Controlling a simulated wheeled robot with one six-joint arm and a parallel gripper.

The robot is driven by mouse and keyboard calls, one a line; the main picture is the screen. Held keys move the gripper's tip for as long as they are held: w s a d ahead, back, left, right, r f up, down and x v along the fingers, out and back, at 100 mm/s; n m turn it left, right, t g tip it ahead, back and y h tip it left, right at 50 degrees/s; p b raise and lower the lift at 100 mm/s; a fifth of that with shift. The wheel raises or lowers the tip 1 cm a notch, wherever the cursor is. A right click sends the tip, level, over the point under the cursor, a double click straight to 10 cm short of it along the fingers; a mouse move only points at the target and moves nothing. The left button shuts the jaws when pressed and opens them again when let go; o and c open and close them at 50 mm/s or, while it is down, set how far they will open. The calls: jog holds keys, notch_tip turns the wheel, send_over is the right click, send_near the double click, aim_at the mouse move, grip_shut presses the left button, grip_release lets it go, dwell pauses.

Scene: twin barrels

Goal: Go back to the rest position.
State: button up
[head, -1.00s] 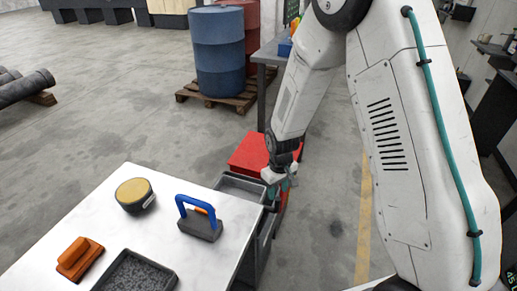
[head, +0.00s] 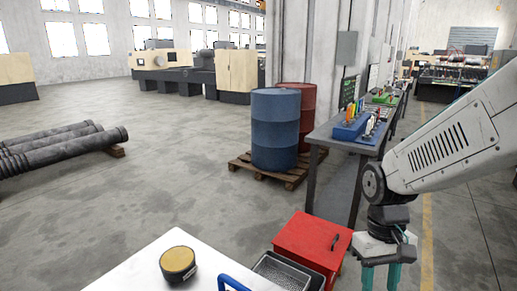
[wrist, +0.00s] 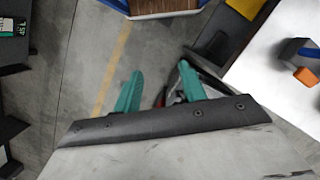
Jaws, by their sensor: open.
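My gripper (head: 381,279) hangs at the lower right of the head view, pointing down. Its two teal fingers are apart with nothing seen between them, and their tips run to the bottom edge of the picture. In the wrist view the fingers (wrist: 160,85) also stand apart, over grey floor. The gripper appears just right of a red box (head: 300,241) in the head view. I cannot tell the exact gap between them.
A white table (head: 128,272) holds a yellow-topped round tin (head: 178,262) and a blue handle (head: 232,284). A grey basket (head: 262,268) sits beside the red box. A blue barrel (head: 275,130) and red barrel (head: 307,115) stand on a pallet (head: 290,176). A workbench (head: 325,135) stands behind.

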jog(key=s+d+r+m+t, duration=0.1)
jog(key=s+r+t, duration=0.3)
jog(key=s+r, duration=0.7)
jog(key=shift+s+d+r, duration=0.25)
jog(key=shift+d+r, duration=0.35)
jog(key=shift+d, duration=0.1)
